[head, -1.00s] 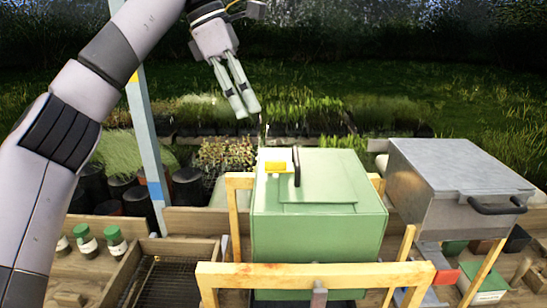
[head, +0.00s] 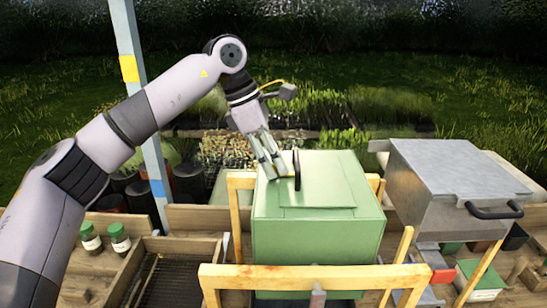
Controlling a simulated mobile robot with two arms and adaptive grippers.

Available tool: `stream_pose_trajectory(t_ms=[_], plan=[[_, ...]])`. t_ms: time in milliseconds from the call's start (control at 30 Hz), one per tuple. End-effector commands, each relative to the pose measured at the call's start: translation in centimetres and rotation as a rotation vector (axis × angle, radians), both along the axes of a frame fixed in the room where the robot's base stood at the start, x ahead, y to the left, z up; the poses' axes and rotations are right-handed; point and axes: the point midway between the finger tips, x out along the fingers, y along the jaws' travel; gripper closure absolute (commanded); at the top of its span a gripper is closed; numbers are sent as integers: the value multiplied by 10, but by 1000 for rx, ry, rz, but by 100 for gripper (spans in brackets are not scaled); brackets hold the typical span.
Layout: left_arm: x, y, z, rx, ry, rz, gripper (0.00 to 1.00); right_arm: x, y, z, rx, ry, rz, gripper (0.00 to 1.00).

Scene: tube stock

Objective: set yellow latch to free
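The green box (head: 318,230) stands on the bench in a yellow wooden frame, with its lid down and a black upright handle (head: 297,170) on top. My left gripper (head: 273,173) points down at the back left corner of the lid, just left of the handle. Its two fingers lie close together, and I cannot tell whether they touch the lid or the latch. The yellow latch is hidden behind the fingers, so its setting cannot be seen. My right gripper is not in view.
A grey metal box (head: 450,180) with a black handle stands to the right. The yellow frame's front rail (head: 330,277) crosses before the green box. A blue-grey post (head: 140,110) rises at the left, near my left arm. Jars (head: 120,238) stand at lower left.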

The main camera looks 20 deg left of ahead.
Motion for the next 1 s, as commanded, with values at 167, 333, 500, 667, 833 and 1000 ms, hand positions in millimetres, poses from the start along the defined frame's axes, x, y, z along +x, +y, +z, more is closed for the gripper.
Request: stream_pose_trajectory(t_ms=[167, 333, 500, 667, 833, 1000], plan=[[0, 0, 0, 0, 0, 0, 80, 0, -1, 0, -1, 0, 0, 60], [0, 0, 0, 0, 0, 0, 91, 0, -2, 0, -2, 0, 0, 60], [0, 0, 0, 0, -1, 0, 100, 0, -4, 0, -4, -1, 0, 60], [0, 0, 1, -1, -1, 0, 100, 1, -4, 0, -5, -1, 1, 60], [0, 1, 1, 0, -2, 3, 100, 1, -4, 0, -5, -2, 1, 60], [1, 1, 1, 0, -3, 22, 100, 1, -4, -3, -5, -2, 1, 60]])
